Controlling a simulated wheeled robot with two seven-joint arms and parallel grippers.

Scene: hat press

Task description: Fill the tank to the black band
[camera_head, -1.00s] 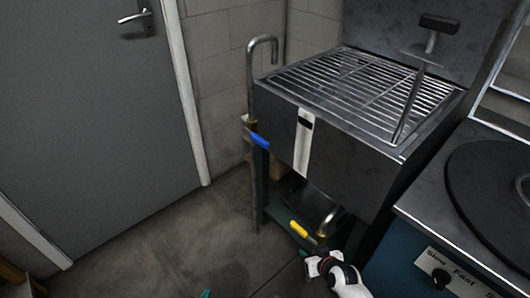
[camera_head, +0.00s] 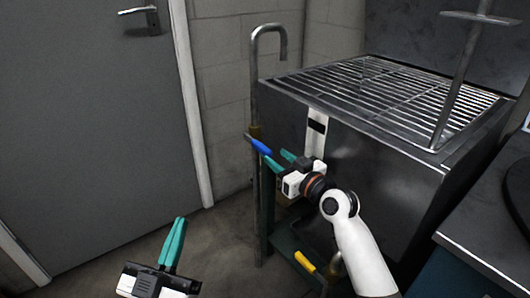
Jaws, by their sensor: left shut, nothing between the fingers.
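The tank (camera_head: 385,165) is a dark metal box with a wire grate (camera_head: 385,92) on top. A white gauge strip (camera_head: 315,143) with a black band (camera_head: 318,126) runs down its front; no water level can be made out. A hooked pipe (camera_head: 255,85) stands at its left corner, with a blue lever (camera_head: 260,146) on it. A yellow lever (camera_head: 305,262) sits low under the tank. My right gripper (camera_head: 277,156) is open just right of the blue lever, very close to it; contact cannot be told. My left gripper (camera_head: 178,222) is shut and empty at the lower left.
A grey door (camera_head: 85,120) with a handle fills the left. A block wall (camera_head: 222,90) stands behind the pipe. A dark counter (camera_head: 480,230) adjoins the tank at the right. The floor (camera_head: 220,245) between door and tank is clear.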

